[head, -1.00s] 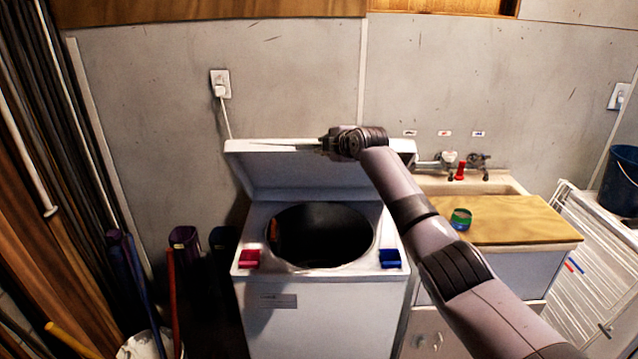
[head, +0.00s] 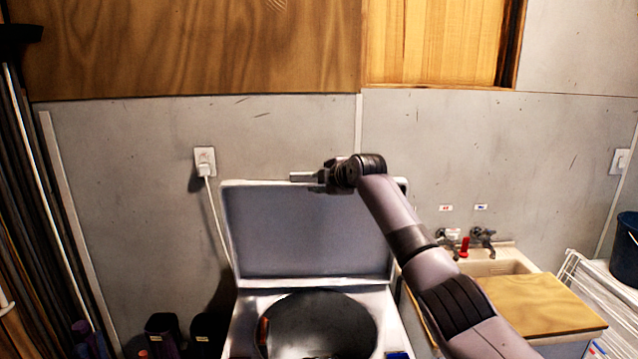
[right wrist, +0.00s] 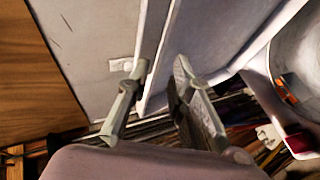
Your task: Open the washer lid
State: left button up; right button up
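The washer lid (head: 308,235) stands raised and nearly upright at the back of the white washer (head: 240,325). The washer's dark round drum opening (head: 318,325) is uncovered below it. My right gripper (head: 305,180) is at the lid's top edge, left of its middle. In the right wrist view its two fingers (right wrist: 158,85) are spread apart, with the lid's edge (right wrist: 160,65) between them. I cannot tell whether either finger touches the lid. My left gripper is not in view.
A wall outlet (head: 204,162) with a plugged cord is left of the lid. A sink (head: 490,265) with taps and a wooden board (head: 535,305) stands to the right. Dark boots (head: 165,335) stand left of the washer. A grey wall is behind the lid.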

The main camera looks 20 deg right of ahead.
jog(key=shift+o, duration=0.5)
jog(key=shift+s, duration=0.15)
jog(key=shift+w+d+f, duration=0.25)
jog(key=shift+w+f, duration=0.2)
jog(key=shift+w, duration=0.35)
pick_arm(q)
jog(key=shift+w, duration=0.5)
pick_arm(e)
jog(key=v, duration=1.2)
